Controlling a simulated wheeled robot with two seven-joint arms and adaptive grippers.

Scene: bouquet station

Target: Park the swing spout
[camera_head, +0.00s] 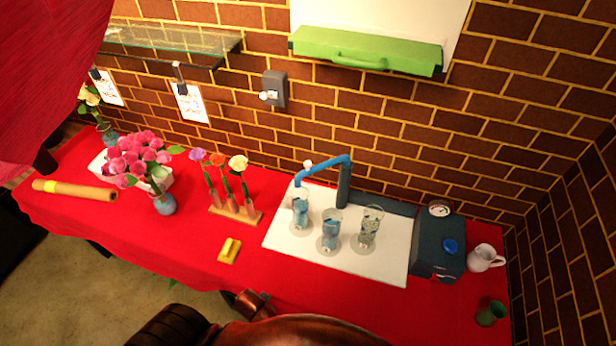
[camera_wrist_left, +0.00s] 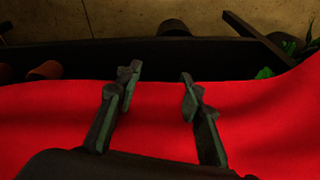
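The blue swing spout (camera_head: 328,163) sits on a dark upright post (camera_head: 344,186) at the back of the white board (camera_head: 380,265). Its arm reaches left from the post, and its downturned end is above the left glass (camera_head: 301,212). A small white knob shows on the arm. Two more glasses, a middle one (camera_head: 330,230) and a right one (camera_head: 369,228), stand on the board. My left gripper (camera_wrist_left: 158,77) is open and empty over the red cloth in the left wrist view. I cannot make out either gripper in the head view.
A dark box (camera_head: 437,260) with a dial and blue knob stands right of the board, beside a white pitcher (camera_head: 481,259) and green cup (camera_head: 491,313). Flower tubes in a wooden rack (camera_head: 237,213) and a yellow block (camera_head: 229,250) are left. Front-left cloth is mostly clear.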

